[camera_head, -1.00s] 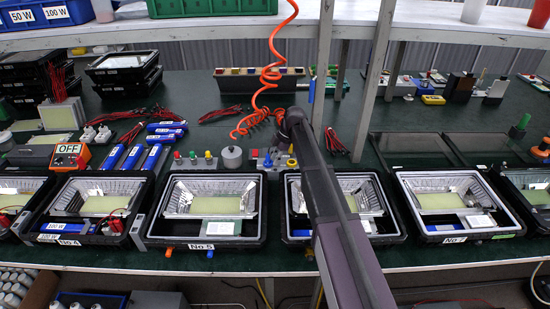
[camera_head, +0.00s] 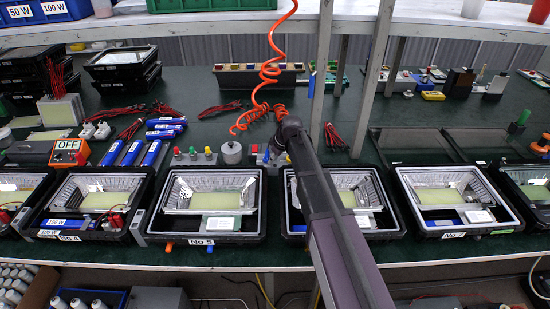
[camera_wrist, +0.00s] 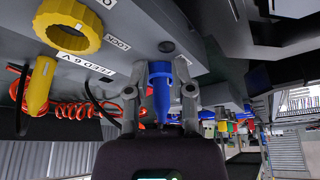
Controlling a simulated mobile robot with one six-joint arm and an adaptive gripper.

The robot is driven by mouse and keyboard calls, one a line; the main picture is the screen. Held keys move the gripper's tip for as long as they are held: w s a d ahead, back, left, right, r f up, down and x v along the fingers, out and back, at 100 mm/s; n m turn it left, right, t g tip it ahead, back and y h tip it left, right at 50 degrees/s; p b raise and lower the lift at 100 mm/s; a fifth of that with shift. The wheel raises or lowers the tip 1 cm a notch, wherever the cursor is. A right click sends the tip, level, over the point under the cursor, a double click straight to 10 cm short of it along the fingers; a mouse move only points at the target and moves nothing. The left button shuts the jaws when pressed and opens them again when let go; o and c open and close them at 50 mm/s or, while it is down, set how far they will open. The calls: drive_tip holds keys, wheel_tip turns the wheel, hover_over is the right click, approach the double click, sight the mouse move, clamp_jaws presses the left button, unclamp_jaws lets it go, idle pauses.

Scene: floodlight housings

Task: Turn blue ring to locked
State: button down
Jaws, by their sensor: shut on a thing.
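In the wrist view my gripper (camera_wrist: 160,88) is shut on a blue part (camera_wrist: 161,72), with one finger on each side. The part is wide at the top and tapers to a narrow end; I take its wide end to be the blue ring. Its marks are not visible, so I cannot tell how far it is turned. A yellow ring (camera_wrist: 68,28) stands to the upper left on a grey panel (camera_wrist: 130,40) with "LOCK" and "FEED 6 V" labels.
A yellow plug (camera_wrist: 41,85) hangs by the orange coiled cable (camera_wrist: 80,112). In the head view the coil (camera_head: 268,75) drops close to my arm. Open floodlight housings (camera_head: 210,206) line the bench front. A grey post (camera_head: 378,80) stands right of my arm.

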drive_tip(key=shift+a+m+t, duration=0.3)
drive_tip(key=shift+a+m, duration=0.25)
drive_tip(key=shift+m, duration=0.15)
drive_tip(key=shift+w+r, duration=0.1)
drive_tip(key=shift+w, duration=0.05)
drive_tip(key=c, duration=0.6)
unclamp_jaws()
drive_tip(key=shift+d, duration=0.2)
drive_tip(key=shift+d+n, duration=0.1)
drive_tip(key=shift+n, duration=0.3)
